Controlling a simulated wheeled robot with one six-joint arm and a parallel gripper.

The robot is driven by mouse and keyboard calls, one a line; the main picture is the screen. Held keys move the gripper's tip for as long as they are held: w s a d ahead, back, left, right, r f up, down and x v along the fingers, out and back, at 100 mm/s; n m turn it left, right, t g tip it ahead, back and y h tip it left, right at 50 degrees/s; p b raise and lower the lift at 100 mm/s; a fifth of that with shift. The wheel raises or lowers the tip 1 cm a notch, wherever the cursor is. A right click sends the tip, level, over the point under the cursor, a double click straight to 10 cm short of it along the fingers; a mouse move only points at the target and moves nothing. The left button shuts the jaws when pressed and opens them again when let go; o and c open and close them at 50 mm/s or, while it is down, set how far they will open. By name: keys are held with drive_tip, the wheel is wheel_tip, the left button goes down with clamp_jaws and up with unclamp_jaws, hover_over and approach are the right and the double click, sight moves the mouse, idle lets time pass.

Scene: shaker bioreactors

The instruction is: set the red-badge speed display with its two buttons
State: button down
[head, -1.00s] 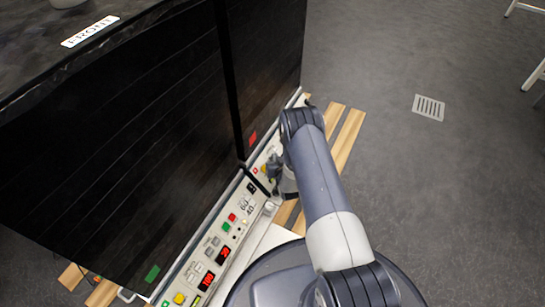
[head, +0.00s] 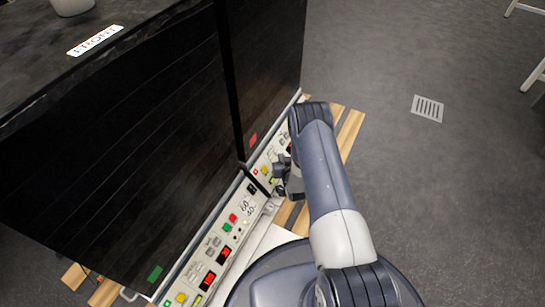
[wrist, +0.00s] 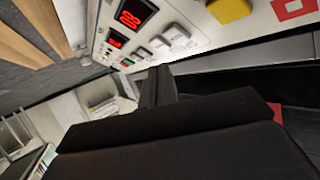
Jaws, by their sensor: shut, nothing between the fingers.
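The red square badge (wrist: 293,8) is on the pale control panel at the top right of the wrist view, beside a big yellow button (wrist: 229,9). Two lit red displays, a larger one (wrist: 135,14) and a smaller one (wrist: 117,38), are further left; their digits are hard to read, and I cannot tell which shows speed. Pale buttons (wrist: 176,34) lie between the displays and the yellow button. My gripper (wrist: 159,76) is shut and empty, its tip just below these buttons; contact cannot be told. In the head view my gripper (head: 281,177) is by the farther panel, partly hiding it.
A nearer panel with a green badge (head: 155,273) has its own red displays (head: 209,279) and buttons. Dark cabinet fronts (head: 130,150) rise above both panels. Wooden slats (head: 351,131) lie beside the unit. Open grey floor (head: 400,200) with a drain is to the right.

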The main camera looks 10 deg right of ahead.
drive_tip(key=shift+s+d+r+p, duration=0.5)
drive_tip(key=shift+s+d+r, duration=0.2)
drive_tip(key=shift+d+r, duration=0.25)
drive_tip(key=shift+a, duration=0.1)
drive_tip(key=f+b, duration=0.1)
drive_tip(key=w+a+b, duration=0.1)
drive_tip(key=b, duration=0.1)
drive_tip(key=shift+f+b, duration=0.3)
drive_tip(key=shift+f, duration=0.05)
drive_tip(key=s+d+r+p, duration=0.2)
drive_tip(key=d+r+p, duration=0.1)
drive_tip(key=r, duration=0.1)
drive_tip(key=shift+s+d+r, duration=0.2)
drive_tip(key=shift+s, duration=0.1)
drive_tip(key=shift+a+f, duration=0.1)
